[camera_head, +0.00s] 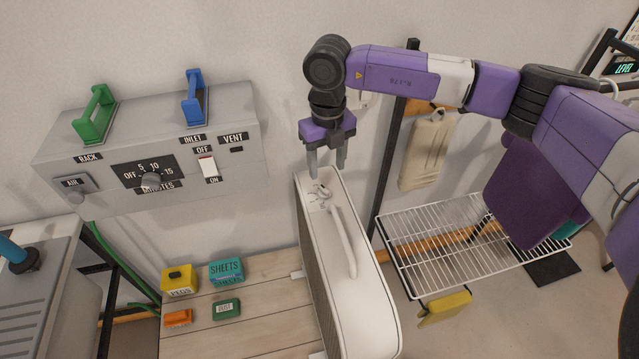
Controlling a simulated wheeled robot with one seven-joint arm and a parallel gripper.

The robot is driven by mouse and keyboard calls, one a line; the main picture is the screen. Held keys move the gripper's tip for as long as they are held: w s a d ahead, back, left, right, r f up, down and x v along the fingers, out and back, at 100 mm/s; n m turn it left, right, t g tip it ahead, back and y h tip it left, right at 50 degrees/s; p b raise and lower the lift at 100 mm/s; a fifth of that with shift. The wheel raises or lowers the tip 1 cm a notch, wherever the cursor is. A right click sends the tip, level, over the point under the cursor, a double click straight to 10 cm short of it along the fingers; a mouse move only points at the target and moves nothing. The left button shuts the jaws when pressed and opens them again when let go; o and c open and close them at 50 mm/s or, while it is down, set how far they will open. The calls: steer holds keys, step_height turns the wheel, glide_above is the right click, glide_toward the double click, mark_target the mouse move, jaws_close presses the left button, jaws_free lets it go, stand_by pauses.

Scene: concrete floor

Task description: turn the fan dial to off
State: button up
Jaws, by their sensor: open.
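The fan is a tall white box-shaped unit (368,300) with a dark grille on its left side and a curved handle on top. Its small dial (323,190) sits at the far end of the top, with small markings beside it that are too small to read. My gripper (327,174) points down just above the dial. Its two grey fingers are apart with nothing between them. I cannot tell whether a fingertip touches the dial.
A grey wall panel (225,120) with a minutes dial (150,182), an air knob (76,197) and a switch (208,167) is at left. Small boxes lie on the wooden top (255,325). A white wire rack (465,245) is right of the fan.

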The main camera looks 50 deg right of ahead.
mark_target(325, 189)
steer(key=shift+w+a+f+p, duration=0.1)
steer(key=shift+f+p, duration=0.9)
steer(key=shift+f, duration=2.85)
steer(key=shift+c, duration=0.2)
jaws_close()
